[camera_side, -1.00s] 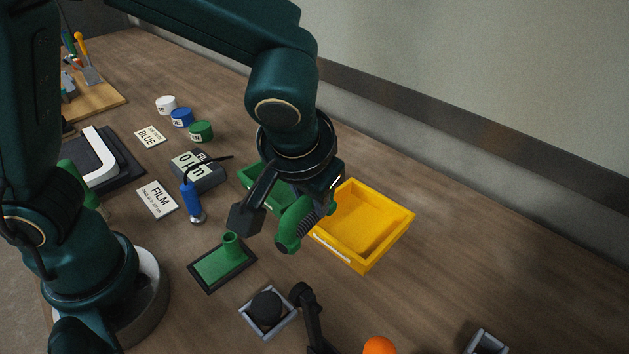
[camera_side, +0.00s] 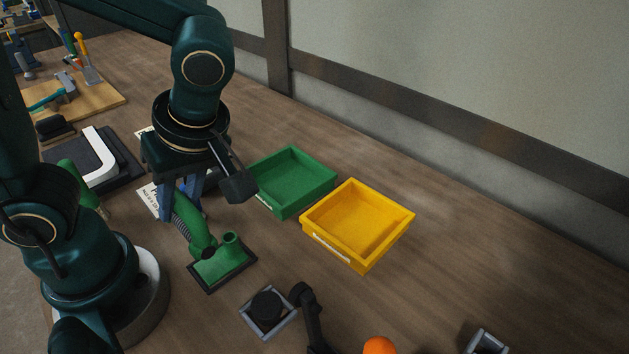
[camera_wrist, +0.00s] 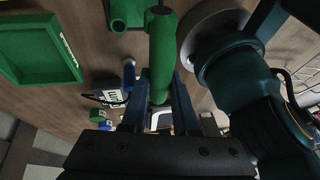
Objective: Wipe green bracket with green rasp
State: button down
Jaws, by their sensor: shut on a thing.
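My gripper (camera_side: 185,190) is shut on a green tube-like tool (camera_side: 203,242) with a dark ribbed section. It may be the green rasp, but I cannot tell for certain. The tool slants down, its lower end beside a green plate (camera_side: 225,268) with a short upright stub and dark rim. I cannot tell whether they touch. The wrist view shows the tool (camera_wrist: 162,50) between my fingers (camera_wrist: 160,88), beside the green stub piece (camera_wrist: 122,14).
An empty green tray (camera_side: 290,207) and an empty yellow tray (camera_side: 345,263) stand right of my gripper. A grey holder (camera_side: 265,335) with a dark round thing is in front. A green upright thing (camera_side: 72,175) is near my base.

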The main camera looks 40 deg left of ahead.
aim_at(191, 230)
jog(key=shift+f, duration=2.85)
notch_tip(191, 230, down, 2)
jog(key=shift+f, duration=0.15)
jog(key=shift+d, duration=2)
jog(key=shift+w+a+r, duration=0.1)
jog(key=shift+a, duration=0.95)
jog(key=shift+a+r, duration=0.1)
jog(key=shift+a, duration=0.9)
jog(key=shift+r, duration=4)
jog(key=shift+d, duration=0.1)
